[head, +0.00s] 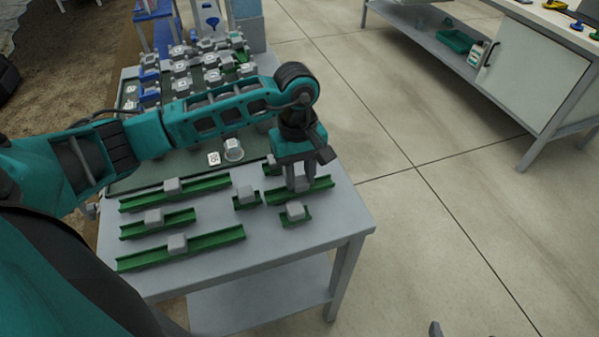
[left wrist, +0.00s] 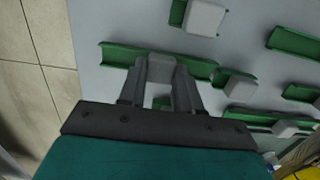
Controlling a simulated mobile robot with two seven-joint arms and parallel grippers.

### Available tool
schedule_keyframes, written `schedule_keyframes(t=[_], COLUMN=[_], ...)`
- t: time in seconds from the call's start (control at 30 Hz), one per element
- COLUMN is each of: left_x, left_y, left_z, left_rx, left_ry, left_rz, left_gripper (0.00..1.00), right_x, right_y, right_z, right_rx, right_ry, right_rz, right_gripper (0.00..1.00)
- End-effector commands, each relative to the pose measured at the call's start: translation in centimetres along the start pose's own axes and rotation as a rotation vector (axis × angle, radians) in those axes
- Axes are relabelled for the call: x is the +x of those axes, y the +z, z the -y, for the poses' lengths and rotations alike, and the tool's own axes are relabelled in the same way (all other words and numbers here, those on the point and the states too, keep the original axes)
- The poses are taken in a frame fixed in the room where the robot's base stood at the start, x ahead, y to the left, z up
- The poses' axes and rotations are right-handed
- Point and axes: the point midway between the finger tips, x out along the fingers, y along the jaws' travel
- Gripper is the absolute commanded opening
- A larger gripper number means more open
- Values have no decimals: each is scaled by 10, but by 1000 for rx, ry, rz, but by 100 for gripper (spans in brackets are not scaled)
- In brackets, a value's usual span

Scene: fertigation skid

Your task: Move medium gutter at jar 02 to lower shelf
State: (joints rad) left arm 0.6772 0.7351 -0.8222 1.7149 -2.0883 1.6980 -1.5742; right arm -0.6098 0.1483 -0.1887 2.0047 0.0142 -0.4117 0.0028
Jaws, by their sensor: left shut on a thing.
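A green gutter of middling length (head: 318,188) with a grey block on it lies on the grey table top (head: 350,215), near its right edge. My left gripper (head: 300,188) points down over it and is shut on its grey block, which shows between the fingers (left wrist: 160,85) in the left wrist view. The gutter (left wrist: 118,54) still appears to lie on the table there. A small jar (head: 233,150) stands behind, beside a white numbered tag (head: 214,158); its number is hard to read. The lower shelf (head: 260,303) under the table is bare where it shows. A dark tip (head: 436,328) at the bottom edge may be my right gripper.
Two long gutters (head: 215,240), a shorter one (head: 178,217) and small ones (head: 296,220) lie close by on the table. Several jars and fittings crowd the dark tray (head: 150,178) behind. Floor to the right is clear up to a white cabinet bench (head: 540,80).

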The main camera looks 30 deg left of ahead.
Motion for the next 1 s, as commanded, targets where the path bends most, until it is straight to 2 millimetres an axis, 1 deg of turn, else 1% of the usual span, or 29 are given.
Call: schedule_keyframes(t=[0.17, 0.3, 0.33, 0.57, 0.87, 0.97, 1.0], left_x=[-1, 4, 2, 2, -1, -10, -17], left_y=[0, -1, 0, 0, 0, -1, -2], left_z=[0, 0, 0, 0, 0, -1, -1], left_rx=[0, 0, 0, -1, -1, -1, -1], left_ry=[1, 1, 1, 1, 1, 3, 4], left_rz=[-1, -1, -1, -1, -1, -3, -5], left_gripper=[2, 2, 36, 58, 59, 59, 59], right_x=[0, 3, 2, 2, 0, -1, -1], right_y=[-1, 3, 1, -1, -4, -6, -7], right_z=[0, 1, 1, 2, 2, 1, 1], right_rx=[0, 1, 1, 1, 1, 0, 0], right_ry=[-1, -2, -3, -4, -4, -2, -2], right_rz=[-2, -2, -2, -5, -7, -13, -15], right_gripper=[100, 100, 100, 100, 100, 100, 100])
